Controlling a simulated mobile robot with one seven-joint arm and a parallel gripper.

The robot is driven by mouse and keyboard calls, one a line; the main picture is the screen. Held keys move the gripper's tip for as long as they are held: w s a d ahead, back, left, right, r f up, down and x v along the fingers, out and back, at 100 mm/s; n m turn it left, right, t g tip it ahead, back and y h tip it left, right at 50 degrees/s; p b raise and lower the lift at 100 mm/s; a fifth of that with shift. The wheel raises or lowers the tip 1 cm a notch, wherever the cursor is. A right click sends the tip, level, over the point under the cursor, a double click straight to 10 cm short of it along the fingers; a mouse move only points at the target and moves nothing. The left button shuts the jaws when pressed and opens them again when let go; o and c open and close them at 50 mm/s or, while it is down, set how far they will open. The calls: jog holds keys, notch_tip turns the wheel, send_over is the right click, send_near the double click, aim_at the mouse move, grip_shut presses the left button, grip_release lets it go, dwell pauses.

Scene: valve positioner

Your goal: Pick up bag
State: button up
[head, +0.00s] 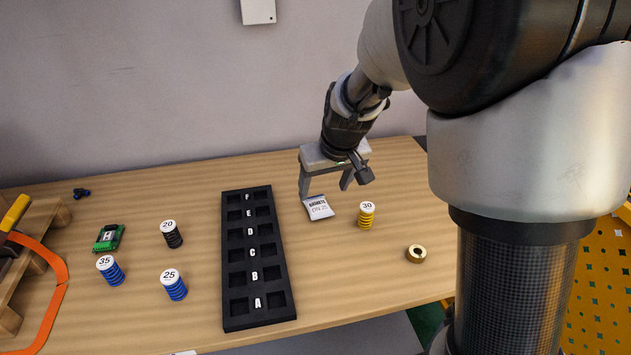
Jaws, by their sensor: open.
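The bag (318,208) is a small, flat, whitish packet with dark printed lettering. It lies on the wooden table just right of the black tray's far end. My gripper (325,188) points down near the bag's far edge, with its two fingers spread apart. The left finger comes down close to the bag's upper left corner, and the right finger is up and to the right of it. Nothing shows between the fingers. I cannot tell whether a finger touches the bag.
A black tray (236,310) with lettered compartments is left of the bag. A yellow spring (366,219) marked 30 stands close on the right, with a brass ring (416,254) beyond. Several springs, a green circuit board (108,238) and a wooden rack (42,215) are at left.

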aim_at(320, 208)
jog(key=x, duration=0.4)
jog(key=shift+w+f+b, duration=0.1)
jog(key=shift+f+b, duration=0.05)
jog(key=shift+b, duration=0.15)
jog(key=x, duration=0.1)
jog(key=b+x, duration=0.1)
jog(key=x, duration=0.3)
jog(key=shift+d+f, duration=0.15)
jog(key=shift+d, duration=0.1)
jog(key=c, duration=1.1)
